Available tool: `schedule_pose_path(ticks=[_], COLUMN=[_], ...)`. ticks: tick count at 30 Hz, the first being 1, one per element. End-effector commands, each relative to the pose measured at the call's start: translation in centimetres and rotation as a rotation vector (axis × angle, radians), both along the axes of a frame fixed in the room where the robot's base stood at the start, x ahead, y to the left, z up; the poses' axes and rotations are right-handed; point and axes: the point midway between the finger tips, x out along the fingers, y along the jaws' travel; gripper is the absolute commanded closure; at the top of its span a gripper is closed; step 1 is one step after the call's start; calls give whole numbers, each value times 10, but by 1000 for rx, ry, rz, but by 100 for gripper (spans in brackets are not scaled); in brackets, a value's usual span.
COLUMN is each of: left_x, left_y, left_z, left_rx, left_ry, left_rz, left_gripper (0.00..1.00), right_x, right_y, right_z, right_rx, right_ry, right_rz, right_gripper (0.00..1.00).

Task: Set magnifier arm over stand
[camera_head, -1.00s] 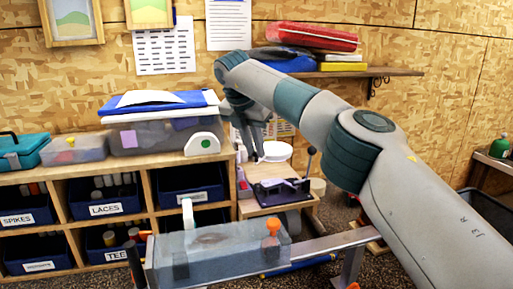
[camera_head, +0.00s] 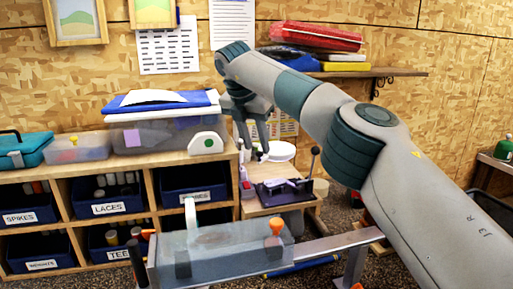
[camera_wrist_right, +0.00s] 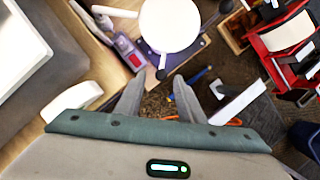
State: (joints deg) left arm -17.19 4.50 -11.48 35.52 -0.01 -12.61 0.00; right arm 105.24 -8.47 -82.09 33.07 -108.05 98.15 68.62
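A round white disc (camera_head: 281,152), apparently the magnifier head, is beside my right gripper (camera_head: 254,152) in the head view. In the right wrist view the disc (camera_wrist_right: 170,22) is just beyond the fingers, with a short stem ending in a black knob (camera_wrist_right: 161,75). My right gripper (camera_wrist_right: 157,98) is open, its fingers spread to either side of the line of that knob; I cannot tell if they touch it. The dark purple stand (camera_head: 285,193) with an upright black-knobbed lever sits on the low wooden bench; the disc partly hides it in the wrist view. My left gripper is out of view.
A wooden cubby shelf (camera_head: 154,180) with labelled blue bins and storage boxes stands left of the bench. A wall shelf (camera_head: 385,72) with stacked packs is behind my right arm.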

Motion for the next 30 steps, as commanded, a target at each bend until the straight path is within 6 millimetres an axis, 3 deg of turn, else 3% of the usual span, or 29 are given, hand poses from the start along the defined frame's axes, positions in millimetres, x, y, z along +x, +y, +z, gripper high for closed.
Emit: schedule_pose_path(ticks=[7, 18, 24, 30], left_x=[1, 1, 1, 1], left_y=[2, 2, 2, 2], left_z=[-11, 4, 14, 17], left_rx=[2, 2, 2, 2], left_ry=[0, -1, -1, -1], left_rz=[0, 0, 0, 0], left_gripper=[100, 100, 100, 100], right_x=[-14, -39, -48, -52], right_y=[9, 24, 29, 32], right_z=[37, 111, 136, 144], right_rx=[2, 1, 1, 0], right_ry=[-3, -2, -2, 0], right_rz=[0, 1, 2, 1], right_gripper=[65, 65, 65, 65])
